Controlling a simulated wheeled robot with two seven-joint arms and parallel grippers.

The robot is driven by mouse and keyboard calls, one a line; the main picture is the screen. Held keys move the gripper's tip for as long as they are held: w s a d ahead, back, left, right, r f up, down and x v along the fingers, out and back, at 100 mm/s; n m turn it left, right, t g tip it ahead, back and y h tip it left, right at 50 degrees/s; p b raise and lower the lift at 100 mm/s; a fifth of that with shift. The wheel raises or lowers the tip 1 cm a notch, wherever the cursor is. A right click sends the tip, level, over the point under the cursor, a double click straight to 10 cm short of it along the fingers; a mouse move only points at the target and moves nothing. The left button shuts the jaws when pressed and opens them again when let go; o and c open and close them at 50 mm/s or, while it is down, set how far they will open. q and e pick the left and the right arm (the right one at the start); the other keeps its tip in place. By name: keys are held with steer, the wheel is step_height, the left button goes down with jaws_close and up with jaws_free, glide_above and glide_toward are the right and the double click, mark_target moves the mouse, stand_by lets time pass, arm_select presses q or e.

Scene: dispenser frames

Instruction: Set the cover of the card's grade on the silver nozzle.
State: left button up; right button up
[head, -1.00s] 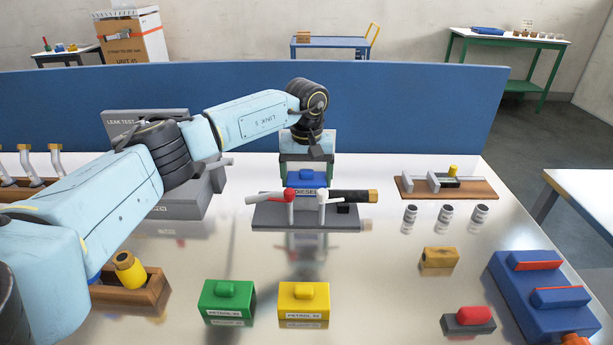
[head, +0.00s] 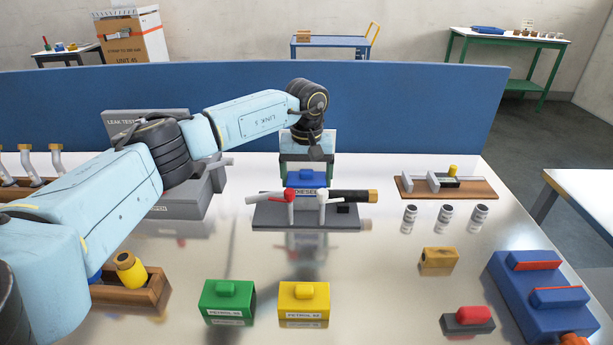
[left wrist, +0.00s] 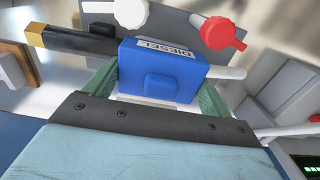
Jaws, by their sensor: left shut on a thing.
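My left gripper (head: 306,178) is shut on a blue cover (head: 306,179) with a white DIESEL label. In the left wrist view the green fingers (left wrist: 158,78) hold the blue cover (left wrist: 160,82) by its two ends. The cover is behind or above the grey stand; I cannot tell whether it touches anything. The silver nozzle (head: 262,199) points left on the stand, beside a red knob (head: 290,194). A black nozzle (head: 348,196) with a brass tip points right, beside a white knob (head: 322,195). I cannot make out a card. My right gripper is not in view.
A green PETROL cover (head: 227,303) and a yellow one (head: 303,305) stand at the front. A wooden tray (head: 150,291) is at front left. A blue partition (head: 420,110) closes the back.

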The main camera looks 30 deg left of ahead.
mark_target(306, 170)
arm_select(q)
steer(key=shift+f, duration=0.3)
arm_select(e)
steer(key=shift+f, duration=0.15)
arm_select(q)
steer(key=o, duration=0.9)
step_height(306, 170, up, 13)
steer(key=shift+r+p, duration=0.2)
steer(key=shift+p, duration=0.1)
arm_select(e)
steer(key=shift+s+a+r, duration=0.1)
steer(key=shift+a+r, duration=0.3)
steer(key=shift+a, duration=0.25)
